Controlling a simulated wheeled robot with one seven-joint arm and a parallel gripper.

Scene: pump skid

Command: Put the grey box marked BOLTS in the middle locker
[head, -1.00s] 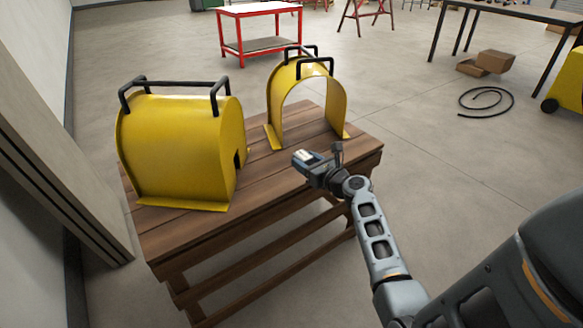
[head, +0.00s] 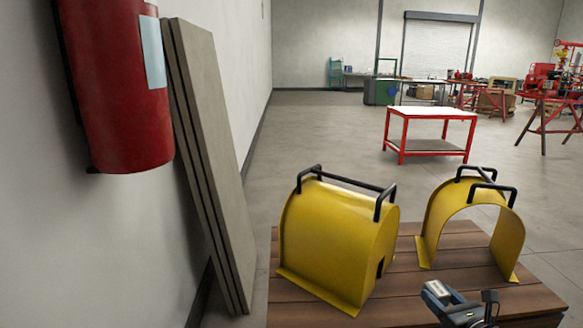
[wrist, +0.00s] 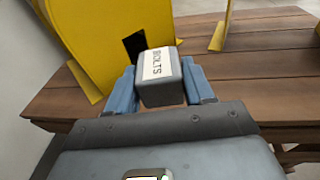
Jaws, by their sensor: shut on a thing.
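The grey box marked BOLTS (wrist: 160,92) is held between the two blue fingers of my gripper (wrist: 162,88) in the wrist view. Its white label faces up and reads BOLTS. In the head view my gripper (head: 438,292) is at the bottom, over the wooden table's near part, with the box's pale label (head: 439,288) showing at its tip. I cannot tell how far the box is above the boards. No locker is visible in either view.
Two yellow guards with black handles, a closed one (head: 335,240) and an arched one (head: 450,215), stand on the wooden table (head: 405,283). A red fire extinguisher (head: 115,85) and leaning boards (head: 208,165) are at the left wall. A red-framed table (head: 430,114) stands beyond, with open floor around it.

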